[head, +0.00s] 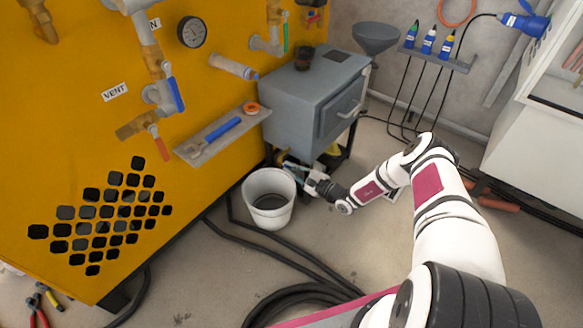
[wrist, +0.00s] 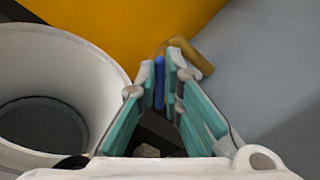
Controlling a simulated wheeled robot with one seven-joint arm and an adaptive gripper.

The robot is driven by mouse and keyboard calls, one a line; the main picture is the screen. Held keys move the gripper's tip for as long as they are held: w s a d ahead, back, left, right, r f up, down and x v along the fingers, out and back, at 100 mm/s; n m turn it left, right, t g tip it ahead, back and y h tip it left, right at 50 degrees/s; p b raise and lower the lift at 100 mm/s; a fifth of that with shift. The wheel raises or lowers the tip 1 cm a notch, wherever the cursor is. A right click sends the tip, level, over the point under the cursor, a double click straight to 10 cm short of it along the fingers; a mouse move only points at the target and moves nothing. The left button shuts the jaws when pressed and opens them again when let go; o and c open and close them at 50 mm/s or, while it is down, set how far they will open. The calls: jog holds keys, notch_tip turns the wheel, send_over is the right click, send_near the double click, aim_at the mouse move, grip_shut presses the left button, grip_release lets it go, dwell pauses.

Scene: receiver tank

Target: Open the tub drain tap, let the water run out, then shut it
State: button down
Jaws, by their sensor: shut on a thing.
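The grey tub (head: 292,98) stands against the yellow machine. Its drain tap shows in the wrist view as a brass body (wrist: 193,58) with a blue lever (wrist: 160,82). My gripper (head: 287,164) is low under the tub's front left edge, and in the wrist view its teal fingers (wrist: 165,75) are shut on the blue lever. The tap is hidden behind my gripper and the tub in the head view. A white bucket (head: 268,188) stands on the floor left of my gripper and also shows in the wrist view (wrist: 108,75). It looks dark inside; I see no running stream.
A shelf (head: 222,132) with tools juts from the yellow machine above the bucket. Black hoses (head: 290,290) lie on the floor in front. A white cabinet (head: 535,140) stands at the right.

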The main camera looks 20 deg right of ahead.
jog(key=n+p, duration=0.5)
jog(key=n, duration=0.5)
jog(key=shift+s, duration=0.1)
jog(key=shift+f, duration=0.1)
dwell(0.5)
jog(key=c, duration=1.7)
grip_release()
jog(key=shift+d, duration=0.1)
jog(key=v, duration=1.2)
